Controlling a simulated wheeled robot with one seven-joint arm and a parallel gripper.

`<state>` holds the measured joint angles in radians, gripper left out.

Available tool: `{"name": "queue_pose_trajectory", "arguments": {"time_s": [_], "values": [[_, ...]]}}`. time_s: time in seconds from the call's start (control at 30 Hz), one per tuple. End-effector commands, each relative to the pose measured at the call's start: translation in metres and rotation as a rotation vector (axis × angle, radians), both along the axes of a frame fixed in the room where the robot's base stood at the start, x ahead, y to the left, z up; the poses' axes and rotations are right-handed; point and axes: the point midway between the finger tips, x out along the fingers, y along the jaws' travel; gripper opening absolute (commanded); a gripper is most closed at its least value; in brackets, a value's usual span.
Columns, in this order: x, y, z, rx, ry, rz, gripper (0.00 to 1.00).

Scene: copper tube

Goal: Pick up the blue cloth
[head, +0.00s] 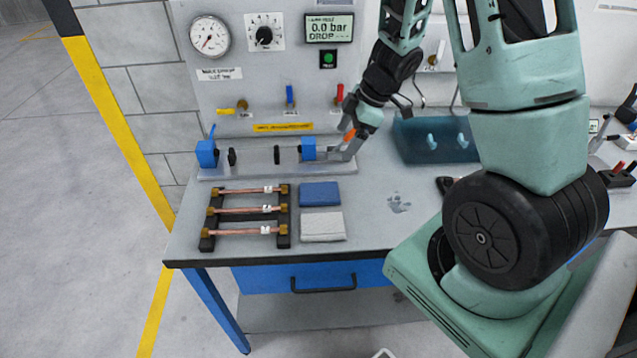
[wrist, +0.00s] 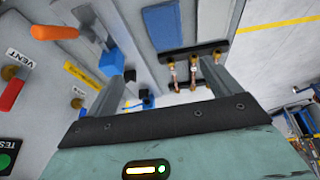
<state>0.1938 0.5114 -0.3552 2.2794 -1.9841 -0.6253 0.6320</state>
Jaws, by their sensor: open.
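The blue cloth (head: 320,194) lies folded flat on the bench, just behind a folded light grey cloth (head: 323,227) and right of the tube rack. In the wrist view the blue cloth (wrist: 162,25) shows at the top, beyond my fingers. My gripper (head: 342,150) is open and empty. It is above and behind the blue cloth, beside the right blue block of the test fixture, and apart from the cloth. Its fingers also show in the wrist view (wrist: 166,74).
A black rack (head: 208,226) with copper tubes stands left of the cloths. The fixture's right blue block (head: 308,148) is close to my fingers. A panel with gauge (head: 209,36) and valves rises behind. A teal bin (head: 432,139) stands right. The bench front is partly clear.

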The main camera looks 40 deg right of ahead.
Motion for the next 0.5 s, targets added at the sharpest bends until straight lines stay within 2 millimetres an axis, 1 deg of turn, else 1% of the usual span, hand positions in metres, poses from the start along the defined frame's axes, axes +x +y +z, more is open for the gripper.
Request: {"name": "queue_pose_trajectory", "arguments": {"time_s": [0.07,0.17,0.5], "values": [[-0.008,-0.007,0.000,0.011,0.028,0.011,0.89],[-0.011,-0.006,-0.010,0.018,0.044,0.019,0.89],[0.003,0.016,-0.075,0.018,0.045,0.022,0.89]]}}
